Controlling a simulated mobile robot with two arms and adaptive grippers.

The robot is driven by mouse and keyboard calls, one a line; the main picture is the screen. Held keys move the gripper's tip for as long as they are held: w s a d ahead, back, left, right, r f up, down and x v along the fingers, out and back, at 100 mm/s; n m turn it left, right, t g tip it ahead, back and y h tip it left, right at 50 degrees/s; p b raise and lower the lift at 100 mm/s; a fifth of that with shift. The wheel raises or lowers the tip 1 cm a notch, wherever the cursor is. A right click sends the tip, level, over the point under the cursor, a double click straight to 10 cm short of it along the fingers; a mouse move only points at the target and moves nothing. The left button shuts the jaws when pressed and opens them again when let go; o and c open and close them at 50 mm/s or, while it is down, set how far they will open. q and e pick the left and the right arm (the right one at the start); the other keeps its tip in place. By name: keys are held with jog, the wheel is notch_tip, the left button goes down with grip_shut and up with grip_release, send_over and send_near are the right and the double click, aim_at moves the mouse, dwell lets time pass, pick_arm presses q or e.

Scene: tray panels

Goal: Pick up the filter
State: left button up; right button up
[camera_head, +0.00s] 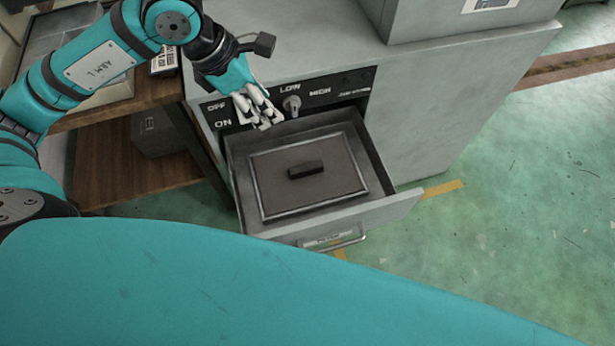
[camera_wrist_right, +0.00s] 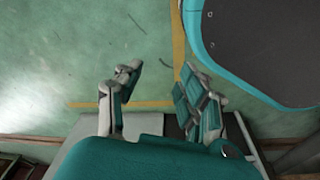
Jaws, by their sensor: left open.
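The filter (camera_head: 340,170) is a flat dark rectangular panel with a light frame and a black handle (camera_head: 306,169) on top. It lies in an open drawer (camera_head: 401,204) of the grey cabinet. My left gripper (camera_head: 270,122) is open and empty above the drawer's back left corner, near the control panel. It is apart from the filter and its handle. My right gripper (camera_wrist_right: 155,85) shows in the right wrist view with its fingers spread and nothing between them. The filter cannot be made out in the right wrist view.
A control panel (camera_head: 330,90) with a knob (camera_head: 292,105) is on the cabinet front behind the drawer. A wooden shelf (camera_head: 130,170) stands left of the cabinet. The drawer has a metal front handle (camera_head: 345,240). Green floor (camera_head: 520,180) to the right is clear.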

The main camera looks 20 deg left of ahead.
pick_arm(q)
notch_tip(320, 180, down, 6)
jog(key=b, duration=0.9)
send_near(305, 167)
jog(key=x, duration=0.2)
jog(key=b+x, duration=0.1)
jog(key=x, duration=0.1)
jog(key=shift+s+a+f, duration=0.15)
jog(key=shift+a, duration=0.1)
jog(key=x, duration=0.5)
jog(key=shift+d+b, duration=0.35)
jog(key=shift+b, duration=0.05)
jog(key=shift+w, duration=0.2)
pick_arm(e)
jog(key=w+r+t, duration=0.1)
jog(key=w+r, duration=0.6)
jog(key=r, duration=0.3)
jog(key=shift+w+a+r, duration=0.15)
jog(key=shift+a+r, duration=0.2)
jog(key=shift+a, duration=0.05)
jog(key=shift+r, duration=0.2)
jog(key=shift+r, duration=0.25)
